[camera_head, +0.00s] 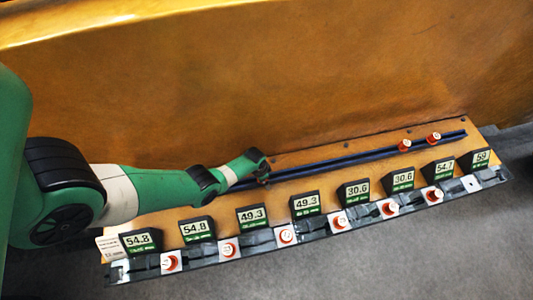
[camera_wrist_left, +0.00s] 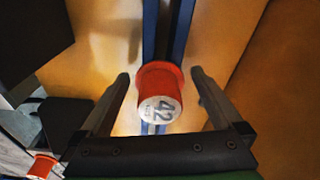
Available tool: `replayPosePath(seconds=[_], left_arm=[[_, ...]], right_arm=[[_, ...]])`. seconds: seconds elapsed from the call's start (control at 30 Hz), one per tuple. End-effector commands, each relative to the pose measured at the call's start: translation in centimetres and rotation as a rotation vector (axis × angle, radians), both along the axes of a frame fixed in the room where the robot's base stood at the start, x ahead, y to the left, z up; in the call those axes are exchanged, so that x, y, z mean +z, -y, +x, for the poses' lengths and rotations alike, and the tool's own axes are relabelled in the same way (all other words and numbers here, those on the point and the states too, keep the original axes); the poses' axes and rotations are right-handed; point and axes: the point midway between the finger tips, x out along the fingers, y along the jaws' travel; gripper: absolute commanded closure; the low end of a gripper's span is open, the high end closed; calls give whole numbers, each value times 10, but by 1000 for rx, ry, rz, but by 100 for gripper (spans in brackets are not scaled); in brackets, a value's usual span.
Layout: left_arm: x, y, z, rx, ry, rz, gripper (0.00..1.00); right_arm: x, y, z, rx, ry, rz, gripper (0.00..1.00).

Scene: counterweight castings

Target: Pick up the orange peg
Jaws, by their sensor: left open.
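An orange-red peg (camera_wrist_left: 160,85) with a white end marked 42 stands at the dark blue rail in the left wrist view. My left gripper (camera_wrist_left: 161,76) is open, with one finger on each side of this peg and a visible gap to each. In the head view my left gripper (camera_head: 263,170) is at the left part of the blue rails (camera_head: 340,160), and it mostly hides the peg there. Two more orange-red pegs stand toward the right end of the rails, one (camera_head: 405,145) left of the other (camera_head: 433,138). My right gripper is not in view.
A front row holds several orange-red pegs, such as one (camera_head: 286,236) near the middle, between dark blocks. Behind them stand several number displays, such as one reading 30.6 (camera_head: 354,192). A tall orange-brown panel (camera_head: 300,80) rises behind the rails. The rails' middle stretch is clear.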

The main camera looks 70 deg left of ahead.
Motion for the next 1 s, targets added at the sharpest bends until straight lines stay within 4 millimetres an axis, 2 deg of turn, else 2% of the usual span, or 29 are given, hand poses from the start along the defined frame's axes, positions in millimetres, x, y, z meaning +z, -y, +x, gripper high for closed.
replayPosePath(seconds=[0.13,0.63,1.0], left_arm=[[1,0,0,-1,0,0,2],[2,0,1,-1,0,0,91],[7,4,5,-14,1,0,91]], right_arm=[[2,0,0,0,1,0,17],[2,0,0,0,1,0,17],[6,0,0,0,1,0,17]])
